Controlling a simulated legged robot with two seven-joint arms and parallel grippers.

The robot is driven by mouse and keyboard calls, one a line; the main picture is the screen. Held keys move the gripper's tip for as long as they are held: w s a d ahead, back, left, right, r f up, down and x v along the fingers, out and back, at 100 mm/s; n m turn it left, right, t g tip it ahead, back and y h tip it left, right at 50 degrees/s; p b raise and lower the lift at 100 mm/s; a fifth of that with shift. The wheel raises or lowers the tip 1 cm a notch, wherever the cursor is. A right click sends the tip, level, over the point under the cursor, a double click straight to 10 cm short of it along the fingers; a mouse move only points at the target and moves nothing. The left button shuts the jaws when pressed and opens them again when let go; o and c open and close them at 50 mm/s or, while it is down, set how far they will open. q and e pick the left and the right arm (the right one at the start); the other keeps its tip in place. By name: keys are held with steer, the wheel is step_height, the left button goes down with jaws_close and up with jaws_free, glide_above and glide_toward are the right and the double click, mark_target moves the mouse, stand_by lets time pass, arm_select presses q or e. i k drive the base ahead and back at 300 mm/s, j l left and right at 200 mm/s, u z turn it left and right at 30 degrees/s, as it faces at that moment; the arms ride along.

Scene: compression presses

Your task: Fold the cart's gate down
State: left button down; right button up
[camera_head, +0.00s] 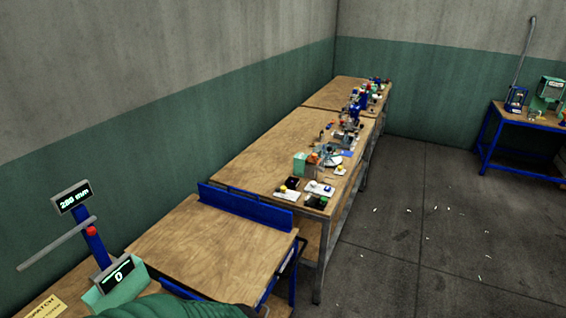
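The cart (200,252) is a low wooden-topped table at the lower middle of the head view, with a blue frame and a dark handle bar (290,258) on its right side. The blue gate (245,207) stands upright along the cart's far edge, facing the near end of the long workbench. Neither of my grippers shows in this view. A green rounded shape (180,306) at the bottom edge hides part of the cart's near side; I cannot tell exactly what it is.
A long wooden workbench (255,158) with many small parts runs along the left wall beyond the gate. A blue-legged table (525,125) stands at far right. The grey floor between is open, with small white scraps.

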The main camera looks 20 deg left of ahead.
mark_target(282, 218)
steer(key=i, duration=0.85)
steer(key=i+l+u, duration=0.15)
steer(key=i, duration=0.65)
steer(key=i+l, duration=0.1)
steer(key=i, duration=0.75)
steer(key=j+u, duration=0.05)
